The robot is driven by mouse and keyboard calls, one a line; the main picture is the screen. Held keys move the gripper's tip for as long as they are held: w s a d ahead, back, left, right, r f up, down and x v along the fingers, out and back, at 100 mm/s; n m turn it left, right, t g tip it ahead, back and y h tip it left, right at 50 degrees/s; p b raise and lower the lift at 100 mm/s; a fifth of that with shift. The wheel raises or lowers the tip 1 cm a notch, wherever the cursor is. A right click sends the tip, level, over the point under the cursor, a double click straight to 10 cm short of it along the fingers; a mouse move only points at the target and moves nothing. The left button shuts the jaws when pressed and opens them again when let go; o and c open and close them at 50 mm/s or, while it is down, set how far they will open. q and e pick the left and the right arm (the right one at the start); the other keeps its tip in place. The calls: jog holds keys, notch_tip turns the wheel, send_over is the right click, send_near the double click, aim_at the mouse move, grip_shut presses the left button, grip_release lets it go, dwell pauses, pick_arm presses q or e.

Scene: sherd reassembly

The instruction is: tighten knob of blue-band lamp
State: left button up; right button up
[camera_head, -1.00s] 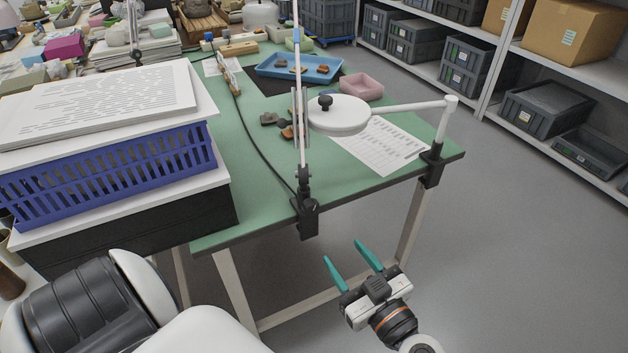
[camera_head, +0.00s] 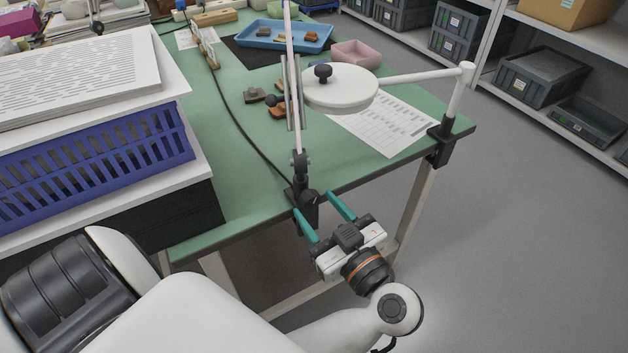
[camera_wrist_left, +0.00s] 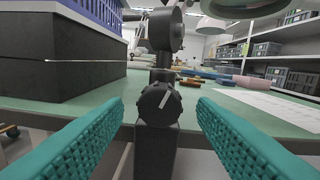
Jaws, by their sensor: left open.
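The lamp's thin white post (camera_head: 291,45) rises from a black clamp on the table's front edge; its blue band does not show in the head view now. In the left wrist view the clamp's black ribbed knob (camera_wrist_left: 160,103) faces me, with a pale bar mark across it. My left gripper (camera_head: 314,203) has teal fingers and is open and empty. Its fingertips are spread on either side of the clamp in the head view. In the wrist view the knob lies between the fingers, with clear gaps on both sides. My right gripper is not in view.
A second clamp (camera_head: 440,146) at the table corner carries a white arm with a round lamp head (camera_head: 345,92). A blue crate (camera_head: 95,172) with papers stands left. A printed sheet (camera_head: 385,122), sherds and a blue tray (camera_head: 262,38) lie on the green table. The floor at right is free.

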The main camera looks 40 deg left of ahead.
pick_arm(q)
jog(key=shift+w+a, duration=0.15)
jog(key=shift+a, duration=0.2)
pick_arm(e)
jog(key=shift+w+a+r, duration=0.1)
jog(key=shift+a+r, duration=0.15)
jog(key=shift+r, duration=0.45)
pick_arm(q)
jog(key=shift+c, duration=0.5)
jog(key=c, duration=0.9)
jog(key=p, duration=0.3)
jog(key=shift+r+m+p, duration=0.3)
jog(key=shift+p, duration=0.05)
jog(key=p, duration=0.3)
jog(key=shift+f+m, duration=0.1)
jog(key=shift+m, duration=0.3)
jog(key=shift+f, duration=0.1)
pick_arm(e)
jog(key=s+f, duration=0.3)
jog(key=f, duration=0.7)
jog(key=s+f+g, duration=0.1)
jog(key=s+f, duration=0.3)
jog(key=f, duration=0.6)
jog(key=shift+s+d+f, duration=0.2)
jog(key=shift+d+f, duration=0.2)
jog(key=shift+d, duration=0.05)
